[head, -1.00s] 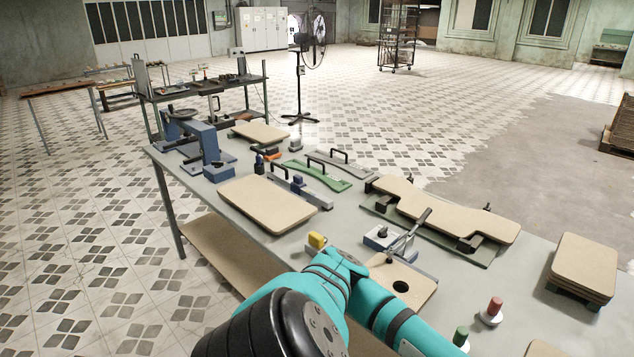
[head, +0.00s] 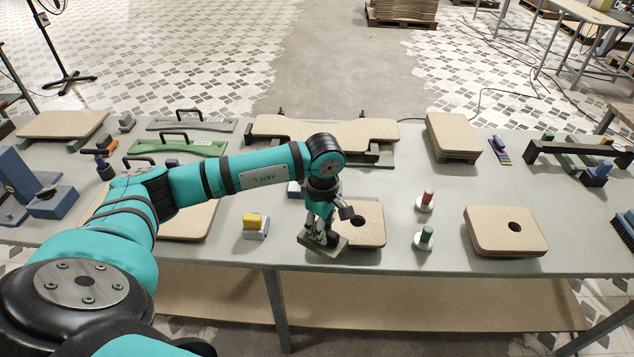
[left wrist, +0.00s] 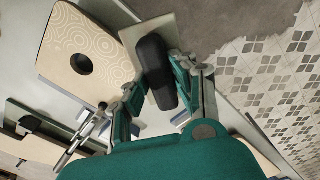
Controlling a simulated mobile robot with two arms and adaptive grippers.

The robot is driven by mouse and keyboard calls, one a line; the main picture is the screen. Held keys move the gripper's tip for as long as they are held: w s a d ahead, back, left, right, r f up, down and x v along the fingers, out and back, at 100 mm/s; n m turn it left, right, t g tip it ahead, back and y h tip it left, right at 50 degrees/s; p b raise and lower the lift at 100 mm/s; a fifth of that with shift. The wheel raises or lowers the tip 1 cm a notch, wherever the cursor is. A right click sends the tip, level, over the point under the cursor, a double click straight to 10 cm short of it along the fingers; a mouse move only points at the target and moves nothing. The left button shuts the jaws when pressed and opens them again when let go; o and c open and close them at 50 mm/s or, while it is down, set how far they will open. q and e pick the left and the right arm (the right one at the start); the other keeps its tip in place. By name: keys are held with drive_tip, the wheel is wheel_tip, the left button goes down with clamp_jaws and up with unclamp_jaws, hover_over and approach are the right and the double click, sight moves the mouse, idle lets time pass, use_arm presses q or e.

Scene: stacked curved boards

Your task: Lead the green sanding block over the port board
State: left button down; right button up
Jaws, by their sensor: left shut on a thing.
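My left gripper (head: 322,222) is shut on the black handle of a sanding block, whose flat greyish plate (head: 325,246) hangs tilted below the fingers. Its black handle (left wrist: 157,72) is between my fingers in the left wrist view; its plate does not look clearly green. The plate is at the left edge of a tan board with a round hole (head: 372,233); I cannot tell whether they touch. That board, with a wavy pattern (left wrist: 110,65), also shows in the left wrist view. A second holed board (head: 490,238) lies to the right. Which is the port board is unclear. My right gripper is not in view.
A red peg (head: 427,198) and a green peg (head: 426,236) stand on white discs between the two holed boards. A yellow block (head: 252,222) is left of my gripper. A long curved board (head: 370,131) lies behind. The table's front edge is close.

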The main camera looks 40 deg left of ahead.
use_arm(q)
drive_tip(key=w+a+r+n+p, duration=0.1)
drive_tip(key=w+a+r+n, duration=0.2)
drive_tip(key=w+r+n, duration=0.1)
drive_tip(key=shift+r+n, duration=0.55)
drive_tip(key=shift+n, duration=0.65)
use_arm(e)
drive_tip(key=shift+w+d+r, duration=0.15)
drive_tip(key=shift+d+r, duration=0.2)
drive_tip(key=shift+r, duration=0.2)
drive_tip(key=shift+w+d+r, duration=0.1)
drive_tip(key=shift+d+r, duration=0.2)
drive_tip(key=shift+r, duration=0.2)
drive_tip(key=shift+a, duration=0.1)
use_arm(q)
wheel_tip(320, 180, down, 6)
drive_tip(key=b, duration=0.5)
drive_tip(key=shift+f+b, duration=0.2)
drive_tip(key=shift+b, duration=0.1)
drive_tip(key=shift+f+b, duration=0.5)
drive_tip(key=shift+f, duration=0.25)
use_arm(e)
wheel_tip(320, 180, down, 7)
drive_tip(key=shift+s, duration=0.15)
